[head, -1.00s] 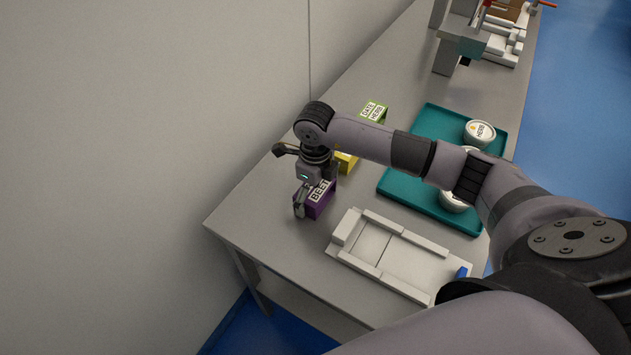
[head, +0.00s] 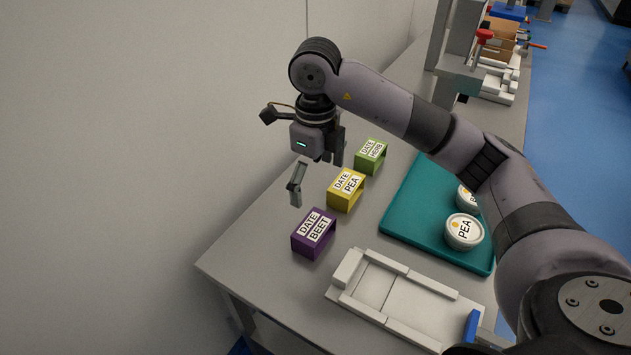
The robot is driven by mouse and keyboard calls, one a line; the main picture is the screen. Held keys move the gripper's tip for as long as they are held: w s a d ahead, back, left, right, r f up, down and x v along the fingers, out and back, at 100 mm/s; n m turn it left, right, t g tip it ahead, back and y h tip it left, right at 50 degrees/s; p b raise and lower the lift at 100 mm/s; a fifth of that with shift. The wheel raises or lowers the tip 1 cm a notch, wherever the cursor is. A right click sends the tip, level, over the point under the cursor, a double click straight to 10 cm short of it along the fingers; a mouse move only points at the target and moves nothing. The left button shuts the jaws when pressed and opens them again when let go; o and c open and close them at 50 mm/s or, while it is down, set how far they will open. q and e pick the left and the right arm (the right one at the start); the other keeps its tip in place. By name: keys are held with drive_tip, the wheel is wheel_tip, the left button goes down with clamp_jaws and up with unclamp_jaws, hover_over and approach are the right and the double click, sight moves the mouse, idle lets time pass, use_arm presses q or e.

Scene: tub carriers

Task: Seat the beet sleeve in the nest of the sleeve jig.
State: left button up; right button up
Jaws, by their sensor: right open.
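The purple beet sleeve (head: 314,233), labelled DATE BEET, stands on the grey table near its left edge. The white sleeve jig (head: 400,297) lies to its right and nearer to me. The jig has low side rails, a raised block at its left end and a blue part at its right end. The floor between its rails looks empty. My right gripper (head: 318,172) is open and empty, above and behind the beet sleeve, apart from it. My left gripper is out of view.
A yellow pea sleeve (head: 346,189) and a green herb sleeve (head: 370,156) stand in a row behind the beet sleeve. A teal tray (head: 410,220) holds white tubs, including a pea tub (head: 463,232). My right arm hides part of the tray. Fixtures stand at the far end.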

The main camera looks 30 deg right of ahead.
drive_tip(key=shift+r+b, duration=1)
drive_tip(key=shift+r, duration=0.05)
drive_tip(key=p, duration=0.3)
hover_over(314, 226)
wheel_tip(314, 226, down, 12)
drive_tip(key=shift+r, duration=0.15)
wheel_tip(314, 226, down, 5)
drive_tip(key=shift+r+p, duration=0.15)
drive_tip(key=shift+p, duration=0.95)
drive_tip(key=shift+f, duration=0.45)
drive_tip(key=c, duration=1)
drive_tip(key=shift+o, duration=0.2)
drive_tip(key=shift+r, duration=0.15)
